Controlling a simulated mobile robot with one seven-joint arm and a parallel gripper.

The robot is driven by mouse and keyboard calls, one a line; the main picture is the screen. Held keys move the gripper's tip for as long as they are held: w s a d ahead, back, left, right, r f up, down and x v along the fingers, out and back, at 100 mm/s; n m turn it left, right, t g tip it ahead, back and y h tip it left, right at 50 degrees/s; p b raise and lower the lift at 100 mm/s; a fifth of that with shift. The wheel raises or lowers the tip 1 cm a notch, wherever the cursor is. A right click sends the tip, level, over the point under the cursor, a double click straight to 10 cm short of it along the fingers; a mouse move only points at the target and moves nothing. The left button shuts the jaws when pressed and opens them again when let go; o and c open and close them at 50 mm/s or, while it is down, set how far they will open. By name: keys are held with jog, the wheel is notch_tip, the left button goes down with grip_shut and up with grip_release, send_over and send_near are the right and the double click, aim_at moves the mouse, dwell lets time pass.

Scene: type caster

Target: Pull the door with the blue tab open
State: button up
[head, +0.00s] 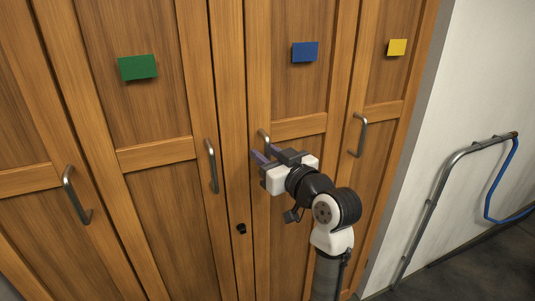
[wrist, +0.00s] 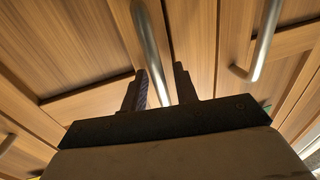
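The blue tab (head: 305,52) is on the upper panel of a wooden door (head: 285,97), which looks shut. That door's metal bar handle (head: 264,139) is near its left edge, and its lower part is hidden by my gripper in the head view. My gripper (head: 268,155) is at this handle. In the wrist view, my gripper (wrist: 160,88) has its two dark fingers apart, with the handle (wrist: 152,45) running down between them. I see gaps beside the bar, so the fingers do not look closed on it.
A green-tab door (head: 137,67) is on the left, with its handle (head: 212,166). A black knob (head: 241,229) is below. A metal rail (head: 436,188) stands by the white wall.

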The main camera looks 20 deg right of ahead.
grip_shut()
jog(key=shift+s, duration=0.1)
